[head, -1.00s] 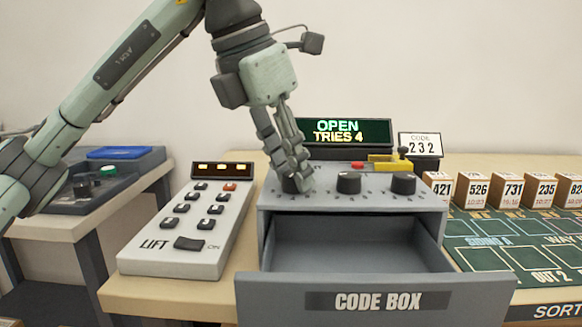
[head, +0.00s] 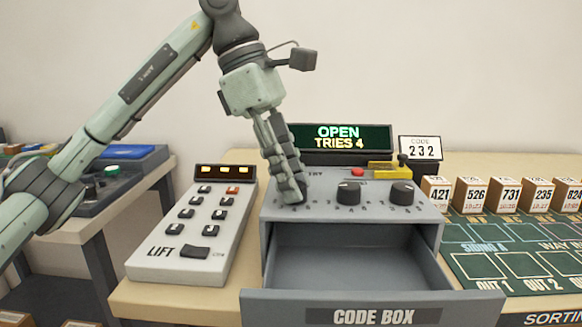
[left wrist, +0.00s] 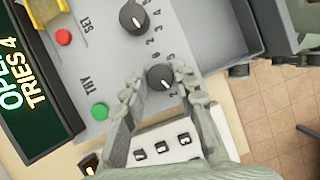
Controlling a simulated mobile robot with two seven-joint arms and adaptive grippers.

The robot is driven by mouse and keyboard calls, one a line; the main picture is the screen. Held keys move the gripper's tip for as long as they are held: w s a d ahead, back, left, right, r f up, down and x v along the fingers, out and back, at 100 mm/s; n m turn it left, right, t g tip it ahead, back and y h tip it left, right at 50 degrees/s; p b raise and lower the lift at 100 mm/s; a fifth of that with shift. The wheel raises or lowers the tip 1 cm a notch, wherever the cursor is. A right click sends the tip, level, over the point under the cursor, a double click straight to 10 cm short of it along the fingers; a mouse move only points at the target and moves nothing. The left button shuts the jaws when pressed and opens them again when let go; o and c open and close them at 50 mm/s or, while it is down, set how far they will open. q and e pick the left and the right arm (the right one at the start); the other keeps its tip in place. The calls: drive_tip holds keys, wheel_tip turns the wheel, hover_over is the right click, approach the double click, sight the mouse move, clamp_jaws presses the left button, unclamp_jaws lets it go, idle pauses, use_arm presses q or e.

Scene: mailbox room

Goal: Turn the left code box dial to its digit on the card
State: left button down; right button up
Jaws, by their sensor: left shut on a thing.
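The grey code box (head: 330,214) stands on the table with its drawer (head: 372,306) pulled open and empty. My left gripper (head: 294,192) points down at its left dial and hides that dial in the head view. In the left wrist view, my left gripper (left wrist: 160,84) has its fingers on both sides of the dark left dial (left wrist: 160,77), shut on it. The digit at its pointer is too small to read surely. The middle dial (head: 349,193) and right dial (head: 402,193) are free. The code card (head: 421,149) reads 232. The display (head: 340,137) reads OPEN, TRIES 4.
The lift keypad (head: 188,240) lies left of the box. A red button (left wrist: 63,37) and a green button (left wrist: 99,112) sit behind the dials. A yellow part (head: 381,169) lies behind the right dial. Numbered boxes (head: 480,194) stand on the sorting mat at right.

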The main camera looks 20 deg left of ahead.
use_arm(q)
drive_tip(key=shift+m+g+p, duration=0.35)
drive_tip(key=shift+m+g, duration=0.05)
drive_tip(key=shift+m, duration=0.6)
use_arm(e)
drive_tip(key=shift+x, duration=1)
drive_tip(key=shift+s+a+f, duration=0.1)
drive_tip(key=shift+a, duration=0.05)
use_arm(q)
drive_tip(key=c, duration=1.2)
unclamp_jaws()
drive_tip(key=shift+r, duration=0.1)
use_arm(e)
drive_tip(key=shift+a, duration=0.1)
use_arm(q)
drive_tip(key=v, duration=1.2)
